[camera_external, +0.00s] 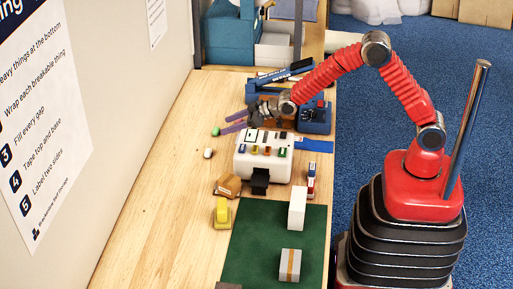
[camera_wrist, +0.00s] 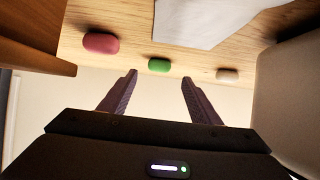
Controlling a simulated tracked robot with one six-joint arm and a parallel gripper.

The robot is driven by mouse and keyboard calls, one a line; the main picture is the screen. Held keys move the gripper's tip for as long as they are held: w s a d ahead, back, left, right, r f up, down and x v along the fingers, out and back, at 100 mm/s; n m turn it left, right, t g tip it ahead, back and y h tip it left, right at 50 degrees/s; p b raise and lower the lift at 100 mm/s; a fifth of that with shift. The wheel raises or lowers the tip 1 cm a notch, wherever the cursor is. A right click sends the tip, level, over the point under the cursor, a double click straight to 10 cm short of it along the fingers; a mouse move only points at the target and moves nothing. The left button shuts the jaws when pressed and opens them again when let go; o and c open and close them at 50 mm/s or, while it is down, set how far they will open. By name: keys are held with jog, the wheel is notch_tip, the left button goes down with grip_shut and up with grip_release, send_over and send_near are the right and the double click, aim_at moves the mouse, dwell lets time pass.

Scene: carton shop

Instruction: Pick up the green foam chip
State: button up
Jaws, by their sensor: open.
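The green foam chip (camera_wrist: 159,66) lies on the wooden table in the wrist view, centred beyond and between my two fingertips. It also shows in the external view as a small green piece (camera_external: 215,131) on the wood, just left of my fingers. My gripper (camera_wrist: 159,82) is open, with its purple fingers apart and nothing between them. In the external view my gripper (camera_external: 228,122) reaches left from the arm, its fingertips close to the chip. I cannot tell whether the fingertips touch the table.
A pink chip (camera_wrist: 101,43) and a whitish chip (camera_wrist: 228,74) lie either side of the green one. A white machine (camera_external: 264,160) with coloured buttons stands close to my gripper.

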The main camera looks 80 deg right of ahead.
aim_at(216, 128)
jog(key=shift+w, duration=0.1)
jog(key=shift+d+x, duration=0.2)
jog(key=shift+x, duration=2.35)
jog(key=c, duration=1.1)
jog(key=shift+r, duration=0.15)
jog(key=shift+c, duration=0.3)
notch_tip(216, 128, up, 10)
